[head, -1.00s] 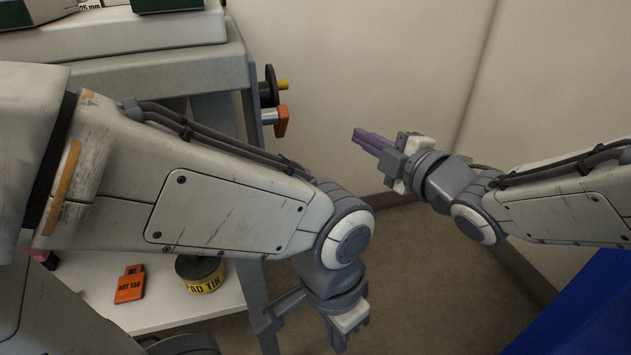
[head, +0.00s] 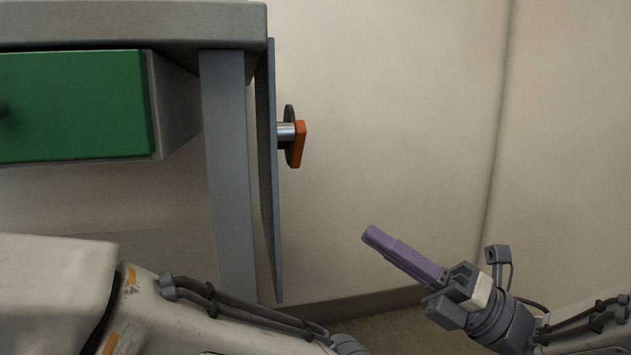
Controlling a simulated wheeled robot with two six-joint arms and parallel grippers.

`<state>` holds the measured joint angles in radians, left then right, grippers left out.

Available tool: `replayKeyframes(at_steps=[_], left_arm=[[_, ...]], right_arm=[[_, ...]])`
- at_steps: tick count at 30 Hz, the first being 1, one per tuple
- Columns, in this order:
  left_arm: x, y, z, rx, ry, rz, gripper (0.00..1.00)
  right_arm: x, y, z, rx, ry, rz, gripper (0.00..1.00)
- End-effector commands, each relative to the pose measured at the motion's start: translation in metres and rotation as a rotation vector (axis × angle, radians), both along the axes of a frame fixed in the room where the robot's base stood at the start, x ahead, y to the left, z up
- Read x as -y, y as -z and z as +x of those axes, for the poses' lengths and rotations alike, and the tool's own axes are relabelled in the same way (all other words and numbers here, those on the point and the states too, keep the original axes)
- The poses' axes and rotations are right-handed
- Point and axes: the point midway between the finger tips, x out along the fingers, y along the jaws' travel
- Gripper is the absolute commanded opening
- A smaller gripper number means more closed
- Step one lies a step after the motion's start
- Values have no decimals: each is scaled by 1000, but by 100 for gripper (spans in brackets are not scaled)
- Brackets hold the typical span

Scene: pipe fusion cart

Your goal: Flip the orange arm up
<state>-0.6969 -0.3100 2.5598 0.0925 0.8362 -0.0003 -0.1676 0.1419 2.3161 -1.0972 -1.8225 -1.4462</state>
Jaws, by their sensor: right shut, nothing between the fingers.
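The orange arm (head: 299,144) is a short block on the end of a silver shaft (head: 286,132) that sticks out from the cart's right side. It hangs downward, with a black disc (head: 290,112) behind it. My right gripper (head: 370,235) is at the lower right, its purple fingers closed together and empty, pointing up and left. It is below and right of the orange arm, clearly apart from it. My left arm crosses the lower left, and its gripper is out of the frame.
The grey cart (head: 228,180) fills the left, with a green drawer front (head: 75,105) and a thin side panel (head: 268,200) along its right edge. A pale wall (head: 420,100) stands behind. The space between the orange arm and my right gripper is clear.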

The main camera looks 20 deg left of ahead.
Motion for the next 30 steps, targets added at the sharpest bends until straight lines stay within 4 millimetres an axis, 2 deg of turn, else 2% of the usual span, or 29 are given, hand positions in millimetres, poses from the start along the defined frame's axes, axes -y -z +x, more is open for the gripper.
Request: replayKeyframes(at_steps=[5, 8, 23, 30], left_arm=[[0, -8, 0, 0, 0, 0, 0], [0, -20, 0, 0, 0, 0, 0], [0, -94, 0, 0, 0, 0, 0], [0, -122, 0, 0, 0, 0, 0]], right_arm=[[-7, -6, 1, -2, -1, 0, 0], [-18, -15, 1, -4, -4, -1, 0], [-91, -55, 4, -4, -3, -2, 0], [-100, -70, 21, -4, 1, -1, 0]])
